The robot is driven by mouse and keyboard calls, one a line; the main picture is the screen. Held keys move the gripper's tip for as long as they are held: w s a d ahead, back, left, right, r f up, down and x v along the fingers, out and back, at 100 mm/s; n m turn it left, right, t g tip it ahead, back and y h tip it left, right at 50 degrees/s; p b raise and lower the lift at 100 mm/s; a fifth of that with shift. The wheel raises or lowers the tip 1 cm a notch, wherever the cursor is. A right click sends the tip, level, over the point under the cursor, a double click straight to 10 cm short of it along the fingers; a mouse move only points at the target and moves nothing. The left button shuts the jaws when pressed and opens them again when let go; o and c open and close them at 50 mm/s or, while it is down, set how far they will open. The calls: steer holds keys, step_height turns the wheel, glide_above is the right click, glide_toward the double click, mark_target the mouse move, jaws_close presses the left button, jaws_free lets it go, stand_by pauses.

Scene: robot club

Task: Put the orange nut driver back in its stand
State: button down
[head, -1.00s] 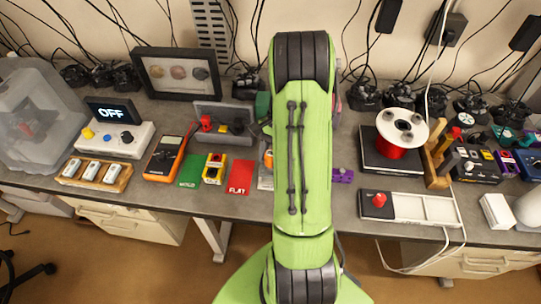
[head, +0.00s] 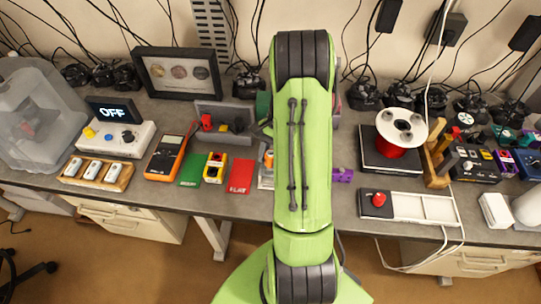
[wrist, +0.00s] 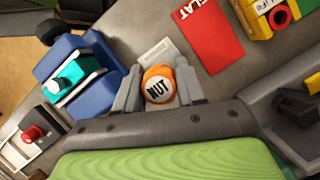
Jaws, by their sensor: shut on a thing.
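The orange nut driver (wrist: 158,83) shows in the wrist view with its round cap, marked NUT, facing the camera. My gripper (wrist: 158,92) is shut on it, with one grey finger on each side. Its lower part is hidden below the cap. In the head view my green arm covers most of my gripper, and only a bit of the orange driver (head: 268,159) shows at its left edge. A grey stand (head: 238,110) holding a red and a black handle is at the back, left of my arm. The stand's dark edge (wrist: 262,108) shows at right in the wrist view.
A red FLAT card (wrist: 210,35) and a yellow block (head: 215,167) lie near the driver. A blue and teal device (wrist: 78,75) sits on its other side. An orange multimeter (head: 166,157) is further left. A spool (head: 402,130) stands right of my arm.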

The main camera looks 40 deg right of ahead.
mark_target(271, 166)
steer(key=shift+f+b, duration=0.85)
steer(key=shift+f, duration=0.75)
stand_by(0.8)
steer(key=shift+s+a+f, duration=0.1)
steer(key=shift+s+f, duration=0.05)
steer(key=shift+f, duration=0.15)
stand_by(0.7)
steer(key=c, duration=0.8)
jaws_free()
steer(key=shift+r, duration=0.1)
steer(key=shift+w+r+p, duration=0.25)
steer(key=shift+r+p, duration=0.45)
steer(key=shift+p, duration=0.05)
steer(key=shift+s+r+p, duration=0.1)
steer(key=shift+r+p, duration=1.7)
steer(key=shift+r, duration=0.35)
steer(key=shift+f, duration=0.1)
